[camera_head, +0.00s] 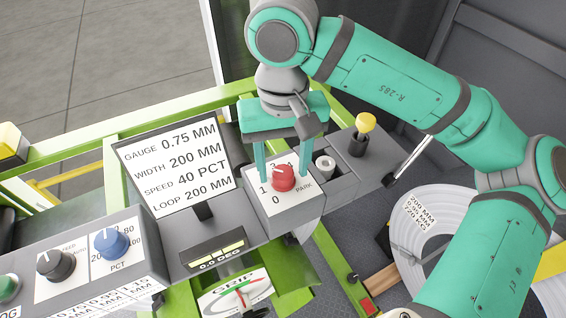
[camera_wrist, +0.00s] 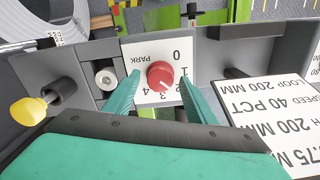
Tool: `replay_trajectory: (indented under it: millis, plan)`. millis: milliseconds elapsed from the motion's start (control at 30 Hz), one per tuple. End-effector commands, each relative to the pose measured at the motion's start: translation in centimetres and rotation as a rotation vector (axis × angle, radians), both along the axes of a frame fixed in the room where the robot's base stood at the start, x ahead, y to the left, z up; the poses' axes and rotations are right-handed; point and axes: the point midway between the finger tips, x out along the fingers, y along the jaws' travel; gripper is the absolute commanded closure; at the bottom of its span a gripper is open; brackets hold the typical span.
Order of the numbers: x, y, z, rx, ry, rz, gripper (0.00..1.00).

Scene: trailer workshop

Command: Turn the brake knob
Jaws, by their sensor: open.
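The brake knob (camera_head: 283,178) is a small red knob on a white dial plate (camera_head: 291,201) marked with numbers and PARK. It sits on a grey console. My gripper (camera_head: 283,154) is green and open, above the plate with one finger on each side of the knob. In the wrist view my gripper (camera_wrist: 157,82) shows a gap on both sides of the knob.
A yellow-topped lever (camera_head: 365,123) stands right of the plate, and a grey round button (camera_head: 325,167) is close beside it. A display sign (camera_head: 178,165) stands left. Blue (camera_head: 110,243) and black (camera_head: 56,264) knobs lie further left. A white coil (camera_head: 420,225) is at right.

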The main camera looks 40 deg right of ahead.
Motion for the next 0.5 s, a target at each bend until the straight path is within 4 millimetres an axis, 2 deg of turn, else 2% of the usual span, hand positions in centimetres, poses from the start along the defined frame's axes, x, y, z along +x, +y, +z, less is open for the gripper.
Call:
replay_trajectory:
  millis: [200,367,500]
  plan:
    - [0.02,0.04,-0.02,0.0,0.0,0.001,0.52]
    - [0.01,0.03,-0.01,0.0,0.0,0.001,0.9]
    - [0.01,0.03,0.0,0.0,0.0,0.0,0.91]
